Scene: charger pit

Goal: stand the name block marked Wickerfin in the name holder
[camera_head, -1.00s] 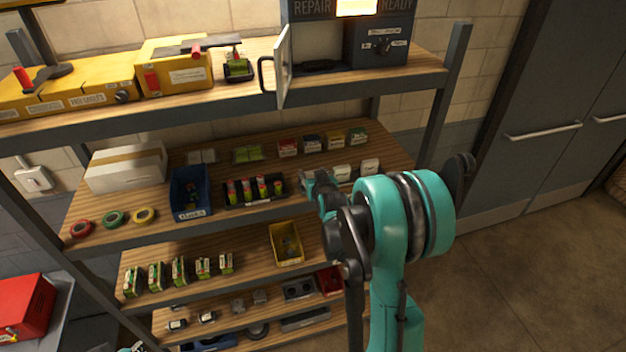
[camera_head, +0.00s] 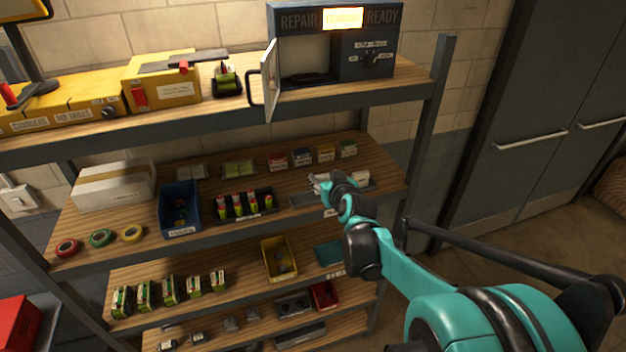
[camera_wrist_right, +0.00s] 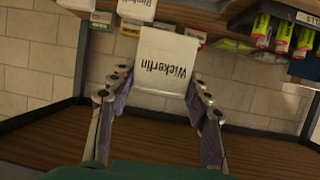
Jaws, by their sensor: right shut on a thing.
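In the head view a white block (camera_head: 360,179) stands right of the gripper. I cannot make out the name holder for certain. My left gripper is out of view.
Several small coloured boxes (camera_head: 302,157) stand at the back of the middle shelf (camera_head: 225,235). A black rack of green-and-red items (camera_head: 240,205) and a blue bin (camera_head: 180,210) are to the left. The upper shelf (camera_head: 210,120) overhangs; a rack post (camera_head: 430,130) stands at the right.

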